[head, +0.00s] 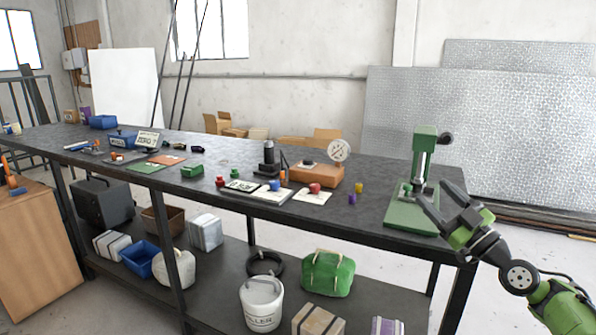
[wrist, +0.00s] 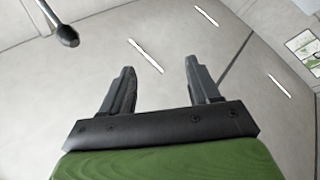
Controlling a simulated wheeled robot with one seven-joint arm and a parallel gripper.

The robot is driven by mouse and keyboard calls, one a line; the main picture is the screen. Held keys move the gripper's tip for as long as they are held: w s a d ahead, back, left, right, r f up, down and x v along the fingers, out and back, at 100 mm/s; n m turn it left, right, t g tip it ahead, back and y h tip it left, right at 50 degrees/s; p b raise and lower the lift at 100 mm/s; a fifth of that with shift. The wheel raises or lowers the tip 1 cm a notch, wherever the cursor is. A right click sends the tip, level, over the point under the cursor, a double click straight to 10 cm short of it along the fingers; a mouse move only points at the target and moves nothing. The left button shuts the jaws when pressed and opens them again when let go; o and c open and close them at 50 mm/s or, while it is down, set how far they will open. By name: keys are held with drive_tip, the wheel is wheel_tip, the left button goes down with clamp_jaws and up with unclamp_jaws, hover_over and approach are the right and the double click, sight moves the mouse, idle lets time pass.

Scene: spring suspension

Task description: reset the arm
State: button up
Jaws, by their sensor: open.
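My gripper (head: 437,205) is at the right end of the dark workbench (head: 360,215) in the head view, in front of the green press (head: 421,180). Its fingers point up and to the left. In the wrist view my gripper (wrist: 160,88) shows two dark fingers spread apart with nothing between them. The wrist view looks towards the pale ceiling. In the head view the fingers overlap the base of the press; I cannot tell whether they touch it.
A dial gauge on a wooden block (head: 318,175) stands left of the press, with small coloured parts around it. The lower shelf holds a white bucket (head: 262,303) and a green bag (head: 327,272). Floor is free at the right.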

drive_tip(key=s+a+f+g+h, duration=0.1)
drive_tip(key=a+f+g, duration=0.15)
drive_tip(key=a, duration=0.55)
drive_tip(key=a+f+g, duration=0.1)
drive_tip(key=a+g, duration=0.3)
drive_tip(key=a, duration=0.4)
drive_tip(key=s+a+f+m+g+h, duration=0.1)
drive_tip(key=s+a+f+g+h, duration=0.25)
drive_tip(key=s+a, duration=0.3)
drive_tip(key=s+d+f+m+g+h, duration=0.1)
drive_tip(key=s+d+f+m+h, duration=0.2)
drive_tip(key=s, duration=0.7)
drive_tip(key=s+d+f+m+g+h, duration=0.1)
drive_tip(key=s+f+m+g+h, duration=0.2)
drive_tip(key=s, duration=0.7)
drive_tip(key=s+d+f+m+h, duration=0.1)
drive_tip(key=s+d+f+m, duration=0.3)
drive_tip(key=s, duration=0.7)
wheel_tip(320, 180, up, 18)
drive_tip(key=a+m+p, duration=0.1)
drive_tip(key=p, duration=1.6)
drive_tip(key=shift+s+r, duration=0.15)
